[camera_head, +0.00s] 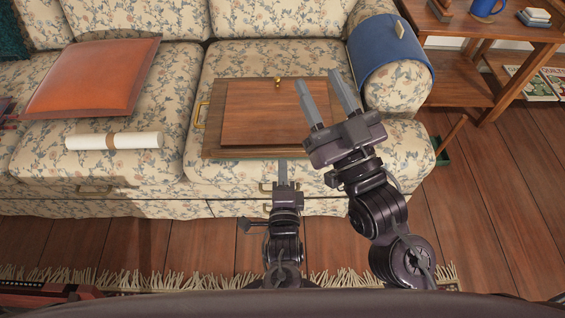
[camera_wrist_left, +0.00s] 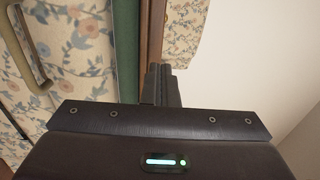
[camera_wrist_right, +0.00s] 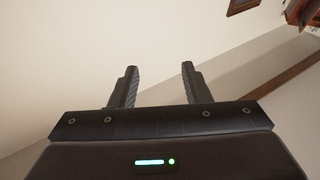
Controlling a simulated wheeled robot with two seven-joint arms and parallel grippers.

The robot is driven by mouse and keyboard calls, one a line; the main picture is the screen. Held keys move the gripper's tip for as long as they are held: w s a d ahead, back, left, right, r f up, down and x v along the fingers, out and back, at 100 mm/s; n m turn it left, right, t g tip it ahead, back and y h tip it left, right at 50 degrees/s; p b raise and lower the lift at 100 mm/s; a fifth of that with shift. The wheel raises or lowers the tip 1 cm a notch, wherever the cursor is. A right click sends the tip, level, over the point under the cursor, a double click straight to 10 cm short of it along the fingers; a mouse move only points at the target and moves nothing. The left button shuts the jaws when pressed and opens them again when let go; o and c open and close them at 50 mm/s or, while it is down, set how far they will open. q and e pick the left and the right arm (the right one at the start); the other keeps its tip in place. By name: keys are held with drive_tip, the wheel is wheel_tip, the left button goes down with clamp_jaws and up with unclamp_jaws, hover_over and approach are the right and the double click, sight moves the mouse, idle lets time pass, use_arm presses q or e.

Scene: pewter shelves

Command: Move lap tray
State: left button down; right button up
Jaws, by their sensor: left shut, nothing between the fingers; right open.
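The lap tray (camera_head: 209,139) is a flat brown wooden tray on the right sofa seat, with a brass handle at its left end. A reddish wooden panel with a brass knob lies on top of it. My left gripper (camera_head: 282,162) is shut and empty at the tray's front edge; whether it touches cannot be told. In the left wrist view its fingers (camera_wrist_left: 160,68) are together beside a narrow wood strip (camera_wrist_left: 151,35) and a green band. My right gripper (camera_head: 318,80) is open and empty, raised over the tray's right part and hiding some of it. Its open fingers (camera_wrist_right: 158,72) face a bare wall.
An orange cushion (camera_head: 92,78) and a rolled white paper (camera_head: 114,141) lie on the left seat. A blue cover (camera_head: 385,50) drapes the right armrest. A wooden side table (camera_head: 480,28) stands at the right. Brass handles show on the sofa's front below the seat.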

use_arm(q)
drive_tip(key=shift+w+b, duration=0.35)
drive_tip(key=shift+w, duration=0.85)
use_arm(e)
wheel_tip(320, 180, up, 6)
drive_tip(key=s+d+t+y, duration=0.1)
drive_tip(key=s+t, duration=0.1)
drive_tip(key=t, duration=0.1)
drive_tip(key=shift+s+d+y, duration=0.2)
drive_tip(key=shift+s+y, duration=0.05)
drive_tip(key=shift+y, duration=0.05)
